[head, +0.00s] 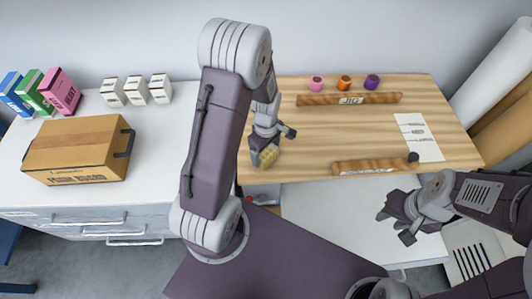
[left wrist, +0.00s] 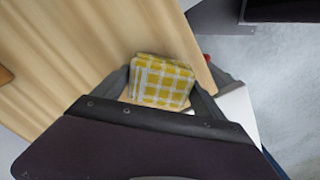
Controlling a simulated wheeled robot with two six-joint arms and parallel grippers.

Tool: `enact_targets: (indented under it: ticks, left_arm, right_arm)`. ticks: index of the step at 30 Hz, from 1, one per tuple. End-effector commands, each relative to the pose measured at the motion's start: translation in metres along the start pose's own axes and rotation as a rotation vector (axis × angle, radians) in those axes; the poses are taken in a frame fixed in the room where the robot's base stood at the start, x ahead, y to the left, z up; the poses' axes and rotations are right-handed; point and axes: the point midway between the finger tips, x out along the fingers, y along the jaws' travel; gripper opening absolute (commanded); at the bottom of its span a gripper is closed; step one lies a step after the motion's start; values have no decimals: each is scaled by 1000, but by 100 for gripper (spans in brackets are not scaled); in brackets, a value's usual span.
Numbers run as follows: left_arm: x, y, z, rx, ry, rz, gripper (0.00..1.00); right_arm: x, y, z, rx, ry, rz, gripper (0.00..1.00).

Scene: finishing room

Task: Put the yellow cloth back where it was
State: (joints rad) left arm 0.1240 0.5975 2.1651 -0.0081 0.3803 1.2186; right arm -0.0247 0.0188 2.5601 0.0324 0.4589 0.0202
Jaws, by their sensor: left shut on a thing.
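The yellow cloth (head: 265,156) is a small folded piece with a yellow and white check. In the head view it is at the left end of the wooden worktop (head: 330,125). In the left wrist view the cloth (left wrist: 162,82) sits between the two fingers of my left gripper (left wrist: 170,85). My left gripper (head: 264,147) is shut on it. I cannot tell whether the cloth touches the worktop. My right gripper (head: 405,216) is apart from the cloth, in front of the worktop at the right, with its fingers spread and nothing between them.
Pink (head: 316,83), orange (head: 344,82) and purple (head: 371,82) pots stand at the back. A jig bar (head: 350,99) and another wooden bar (head: 375,166) lie on the worktop near a paper sheet (head: 418,137). A cardboard box (head: 78,148) stands on the white cabinet (head: 165,160).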

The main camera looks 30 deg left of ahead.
Motion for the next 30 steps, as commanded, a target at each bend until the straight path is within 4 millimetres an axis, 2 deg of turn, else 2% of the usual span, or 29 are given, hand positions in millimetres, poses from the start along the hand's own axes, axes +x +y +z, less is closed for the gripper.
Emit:
enact_targets:
  ticks: [3, 14, 15, 16, 22, 25, 30]
  left_arm:
    - [12, 0, 0, 0, 0, 0, 37]
    - [17, 1, 0, 0, 1, 2, 37]
    - [15, 1, 0, 0, 1, 2, 92]
    - [15, 1, 0, 0, 1, 2, 100]
    - [15, 1, 0, 0, 1, 2, 100]
    - [8, 1, 0, 0, 1, 3, 100]
    - [-30, 3, -1, 0, 3, 9, 100]
  right_arm:
    - [1, 0, 0, 0, 0, 0, 34]
    - [4, 0, 0, 0, 0, 0, 34]
    - [3, 0, 0, 0, 0, 0, 34]
    - [3, 0, 0, 0, 0, 0, 34]
    - [3, 0, 0, 0, 0, 0, 34]
    - [-1, 0, 0, 0, 0, 0, 34]
    - [-5, 0, 0, 0, 0, 0, 34]
